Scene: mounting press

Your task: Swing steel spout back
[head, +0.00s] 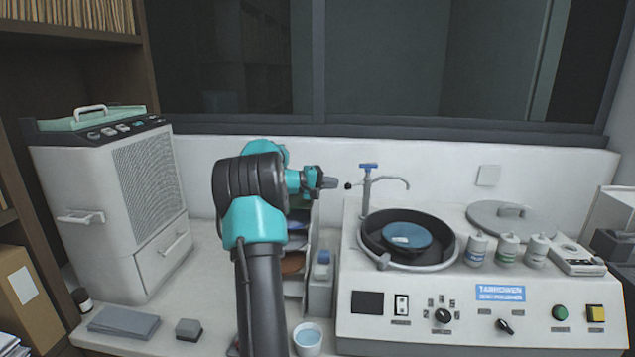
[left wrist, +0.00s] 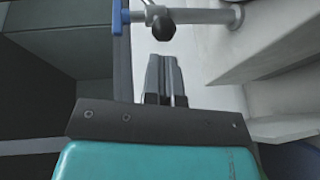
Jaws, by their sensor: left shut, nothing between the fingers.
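The steel spout (head: 393,180) tops a thin post at the back left of the polisher bowl (head: 365,240). It points right, with its end bent down near the bowl's back rim. A blue handle (head: 368,166) tops the post. A small black knob (head: 348,185) sticks out to its left; it also shows in the left wrist view (left wrist: 163,27). My left gripper (head: 335,183) is shut and empty, just left of the knob. In the left wrist view its fingers (left wrist: 166,58) point at the knob with a small gap. My right gripper is not in view.
The polisher (head: 450,325) has a blue disc (head: 405,236) in its bowl. Several bottles (head: 507,249) and a round lid (head: 510,218) are at its right. The window wall is close behind.

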